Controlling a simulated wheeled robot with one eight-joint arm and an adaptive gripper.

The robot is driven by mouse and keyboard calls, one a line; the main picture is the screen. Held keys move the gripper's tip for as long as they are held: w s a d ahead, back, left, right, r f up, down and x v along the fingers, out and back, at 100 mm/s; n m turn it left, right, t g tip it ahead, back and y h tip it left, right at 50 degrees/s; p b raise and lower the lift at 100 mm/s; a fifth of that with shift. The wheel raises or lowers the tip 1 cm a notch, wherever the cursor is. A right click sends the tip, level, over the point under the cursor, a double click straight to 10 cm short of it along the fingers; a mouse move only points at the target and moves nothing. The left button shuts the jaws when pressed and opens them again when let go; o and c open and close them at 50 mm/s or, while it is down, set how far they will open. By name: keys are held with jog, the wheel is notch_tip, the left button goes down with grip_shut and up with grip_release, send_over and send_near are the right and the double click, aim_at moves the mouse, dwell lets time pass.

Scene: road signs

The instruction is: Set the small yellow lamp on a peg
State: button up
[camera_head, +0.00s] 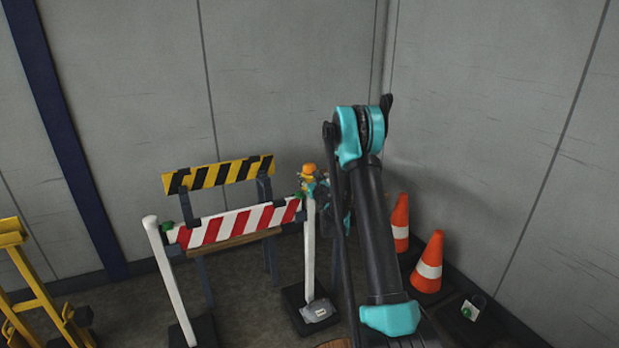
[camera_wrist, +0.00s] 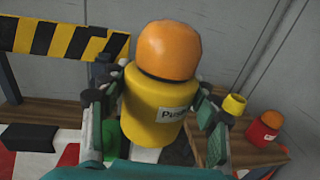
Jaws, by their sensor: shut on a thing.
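The small yellow lamp (camera_wrist: 155,108) has a yellow body with a white label and an orange dome on top. My gripper (camera_wrist: 160,105) is shut on its body, one finger on each side. In the head view the lamp (camera_head: 309,169) is upright in my gripper (camera_head: 312,186), close above the top of the right white post (camera_head: 310,255). A green piece (camera_wrist: 111,137) shows below the lamp in the wrist view. A green knob (camera_head: 168,225) is on the barrier's left end. The lamp's underside is hidden, so I cannot tell whether it touches anything.
A red-and-white barrier (camera_head: 235,226) spans the white posts, with a yellow-black barrier (camera_head: 215,175) behind. Orange cones (camera_head: 428,263) stand at right. In the wrist view, a red lamp (camera_wrist: 264,128) and small yellow piece (camera_wrist: 235,104) are by a wooden board (camera_wrist: 255,151). Grey walls close the corner.

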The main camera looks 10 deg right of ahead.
aim_at(312, 181)
jog(key=shift+f, duration=0.2)
jog(key=o, duration=1.5)
jog(key=shift+c, duration=0.2)
jog(key=s, duration=0.5)
jog(key=s+d, duration=0.1)
jog(key=s, duration=0.1)
jog(key=shift+s+d, duration=0.1)
jog(key=shift+s, duration=0.1)
